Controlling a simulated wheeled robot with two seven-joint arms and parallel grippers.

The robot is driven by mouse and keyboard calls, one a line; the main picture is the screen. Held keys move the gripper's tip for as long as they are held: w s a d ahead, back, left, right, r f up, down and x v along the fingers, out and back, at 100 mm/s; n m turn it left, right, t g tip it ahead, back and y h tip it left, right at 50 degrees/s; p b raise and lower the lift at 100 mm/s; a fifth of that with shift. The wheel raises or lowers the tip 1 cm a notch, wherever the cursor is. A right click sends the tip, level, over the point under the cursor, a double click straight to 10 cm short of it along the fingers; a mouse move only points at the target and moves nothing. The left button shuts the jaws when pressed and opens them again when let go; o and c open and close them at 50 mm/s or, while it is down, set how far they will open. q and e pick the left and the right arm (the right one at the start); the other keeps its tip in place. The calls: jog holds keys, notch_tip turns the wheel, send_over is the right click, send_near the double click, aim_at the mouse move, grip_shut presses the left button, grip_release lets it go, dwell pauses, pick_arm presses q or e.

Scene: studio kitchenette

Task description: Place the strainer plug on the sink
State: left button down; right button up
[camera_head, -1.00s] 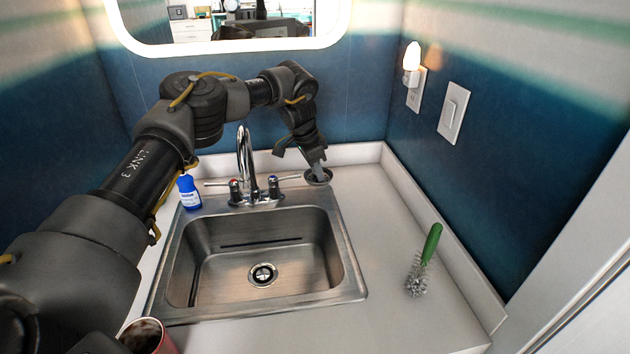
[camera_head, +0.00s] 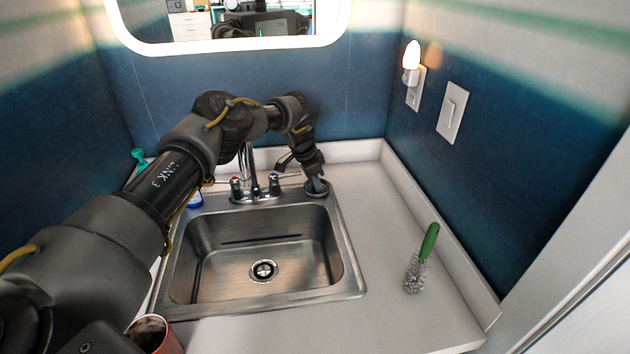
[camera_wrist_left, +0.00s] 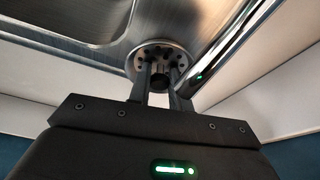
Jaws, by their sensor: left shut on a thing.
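The strainer plug (camera_head: 319,189) is a small, round metal disc with holes, at the back right corner of the sink (camera_head: 352,287). My left gripper (camera_head: 315,177) is shut on it from above. In the left wrist view, the fingers (camera_wrist_left: 162,80) grip the middle of the plug (camera_wrist_left: 150,52), and its perforated face shows beside the metal sink rim (camera_wrist_left: 215,65). I cannot tell whether the plug touches the rim or hangs just above it. The basin is empty, with a round drain (camera_head: 264,270) in its floor. My right gripper is not in view.
A faucet (camera_head: 252,187) stands behind the basin, partly behind my left arm. A blue bottle (camera_head: 196,200) and a teal-topped thing (camera_head: 139,158) are mostly hidden by that arm. A green-handled brush (camera_head: 428,243) lies at right. A red can (camera_head: 165,340) stands at front left.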

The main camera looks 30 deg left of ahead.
pick_arm(q)
jog(key=c, duration=1.7)
grip_release()
jog(key=shift+f, duration=0.15)
jog(key=o, duration=0.4)
jog(key=shift+r, duration=0.45)
jog(key=v, duration=1.1)
jog(key=shift+s+a+r+b, duration=0.1)
jog(key=shift+s+r+b, duration=0.05)
jog(key=shift+r+b, duration=0.15)
